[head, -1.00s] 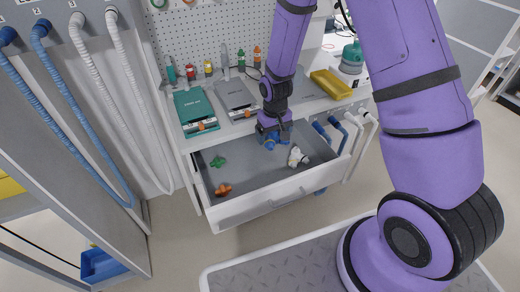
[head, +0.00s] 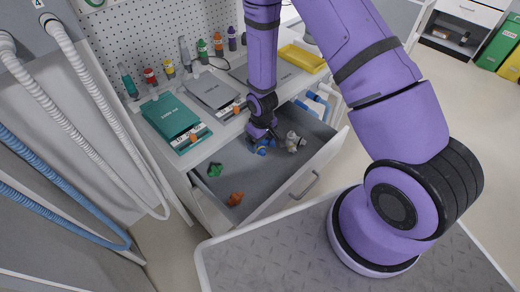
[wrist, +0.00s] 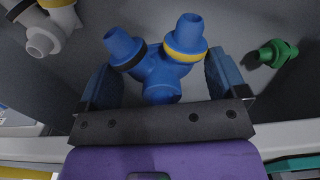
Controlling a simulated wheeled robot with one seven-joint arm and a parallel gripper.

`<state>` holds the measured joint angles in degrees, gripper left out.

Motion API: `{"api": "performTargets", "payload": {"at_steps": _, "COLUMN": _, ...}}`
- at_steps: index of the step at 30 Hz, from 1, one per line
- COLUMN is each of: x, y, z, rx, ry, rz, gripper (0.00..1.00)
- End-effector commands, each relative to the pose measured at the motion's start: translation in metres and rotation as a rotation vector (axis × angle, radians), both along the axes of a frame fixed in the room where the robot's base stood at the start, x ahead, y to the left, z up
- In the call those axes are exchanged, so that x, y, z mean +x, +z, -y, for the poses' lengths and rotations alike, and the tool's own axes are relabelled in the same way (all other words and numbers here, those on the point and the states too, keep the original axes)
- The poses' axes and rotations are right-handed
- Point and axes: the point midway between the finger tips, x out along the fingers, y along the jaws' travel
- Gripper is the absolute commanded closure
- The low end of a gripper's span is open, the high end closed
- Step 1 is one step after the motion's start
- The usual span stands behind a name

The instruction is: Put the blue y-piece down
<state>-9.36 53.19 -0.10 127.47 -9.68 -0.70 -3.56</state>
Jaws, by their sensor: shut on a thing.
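The blue y-piece (wrist: 160,68) sits between the two fingers of my gripper (wrist: 163,82) in the wrist view. It has a yellow band on one branch and a black band on the other. In the head view my gripper (head: 262,143) is low inside the open drawer, and the blue y-piece (head: 264,150) shows beneath it, close to the drawer floor. I cannot tell whether it touches the floor. My gripper is shut on it.
A teal case (head: 172,122) lies on the counter above.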

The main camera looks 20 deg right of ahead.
Motion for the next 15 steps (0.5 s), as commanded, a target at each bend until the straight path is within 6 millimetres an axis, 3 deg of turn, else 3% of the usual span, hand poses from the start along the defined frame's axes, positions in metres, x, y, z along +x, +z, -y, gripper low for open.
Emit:
{"api": "performTargets", "payload": {"at_steps": 10, "x": 0.0, "y": -0.025, "z": 0.0, "rx": 0.0, "ry": 0.0, "rz": -0.001, "gripper": 0.35}}
{"api": "performTargets", "payload": {"at_steps": 15, "x": 0.0, "y": -0.047, "z": 0.0, "rx": -0.001, "ry": -0.001, "rz": -0.002, "gripper": 0.35}}
